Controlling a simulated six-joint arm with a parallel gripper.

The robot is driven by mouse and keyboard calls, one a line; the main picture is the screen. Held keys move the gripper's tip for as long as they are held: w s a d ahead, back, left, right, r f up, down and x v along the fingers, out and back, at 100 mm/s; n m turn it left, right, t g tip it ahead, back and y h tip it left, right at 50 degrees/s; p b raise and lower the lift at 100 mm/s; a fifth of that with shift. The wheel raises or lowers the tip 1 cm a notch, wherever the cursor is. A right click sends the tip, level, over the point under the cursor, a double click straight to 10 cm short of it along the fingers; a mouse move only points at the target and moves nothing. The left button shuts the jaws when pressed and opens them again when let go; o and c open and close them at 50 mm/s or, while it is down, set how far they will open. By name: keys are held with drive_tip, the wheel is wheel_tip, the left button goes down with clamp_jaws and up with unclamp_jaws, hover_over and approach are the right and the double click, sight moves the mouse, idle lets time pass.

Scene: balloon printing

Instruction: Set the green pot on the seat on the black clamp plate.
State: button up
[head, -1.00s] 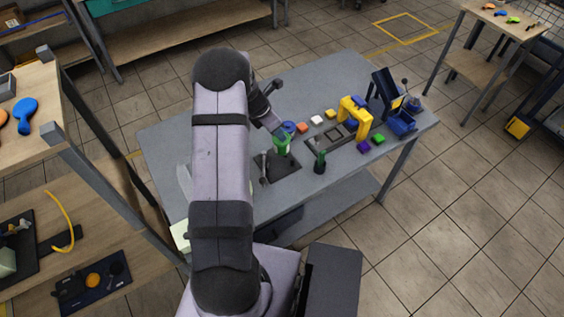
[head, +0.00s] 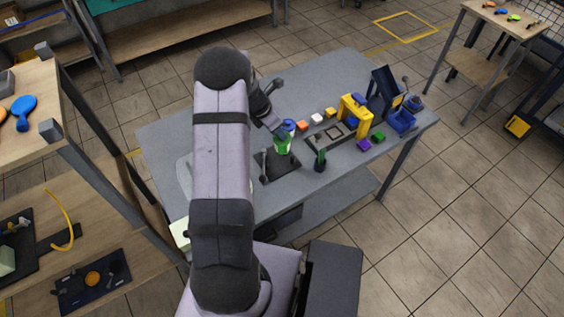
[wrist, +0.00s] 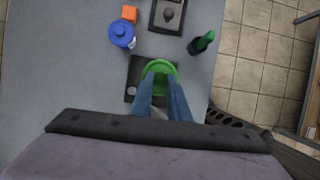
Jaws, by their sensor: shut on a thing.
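The green pot (head: 283,148) is held between the blue fingers of my gripper (wrist: 160,86). In the wrist view the pot's round green rim (wrist: 160,65) shows at the fingertips. The black clamp plate (head: 272,170) lies on the grey table below the pot. In the wrist view the plate (wrist: 135,74) shows mostly left of the pot, which overlaps and hides much of it, including any seat. A small grey round part (wrist: 131,91) shows on the plate's near left. I cannot tell whether the pot touches the plate.
A dark green bottle-like thing (wrist: 202,42) stands right of the plate. A blue-lidded container (wrist: 121,35) and an orange block (wrist: 129,13) are beyond it on the left. A dark framed fixture (wrist: 168,14) lies farther back. A yellow arch (head: 355,112) stands at the right.

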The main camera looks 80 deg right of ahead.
sight(277, 140)
drive_tip(key=shift+f+b, duration=1.8)
drive_tip(key=shift+f, duration=1.1)
drive_tip(key=shift+f+b, duration=0.35)
drive_tip(key=shift+f, duration=0.6)
idle(0.9)
drive_tip(key=o, duration=0.7)
drive_tip(key=shift+o, duration=0.2)
drive_tip(key=shift+b+v, duration=1.2)
drive_tip(key=shift+v, duration=2.45)
